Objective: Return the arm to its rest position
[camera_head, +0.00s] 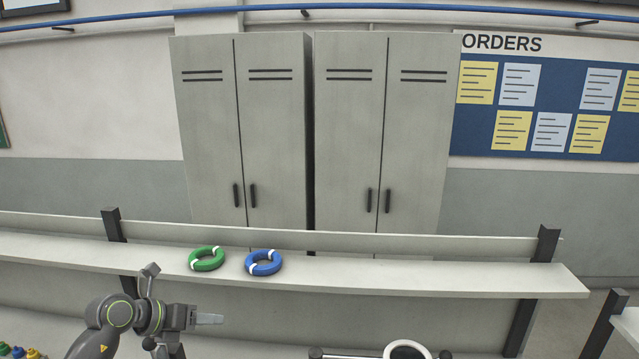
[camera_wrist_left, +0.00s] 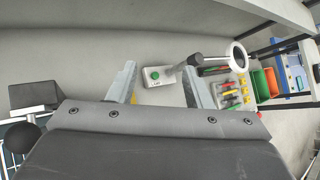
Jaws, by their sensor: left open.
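My left gripper (camera_head: 209,319) is in the lower left of the head view, in front of the shelf and below it in the picture, pointing to the right. It is seen side-on there. In the left wrist view the two fingers of the left gripper (camera_wrist_left: 160,88) stand wide apart with nothing gripped between them. Beyond the fingers lies a bench surface with a small box with a green button (camera_wrist_left: 154,77). My right gripper is not in view.
A green ring (camera_head: 206,258) and a blue ring (camera_head: 263,262) lie on the long shelf (camera_head: 430,275). A white round rim (camera_head: 407,350) shows at the bottom edge. Grey lockers (camera_head: 240,130) stand behind.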

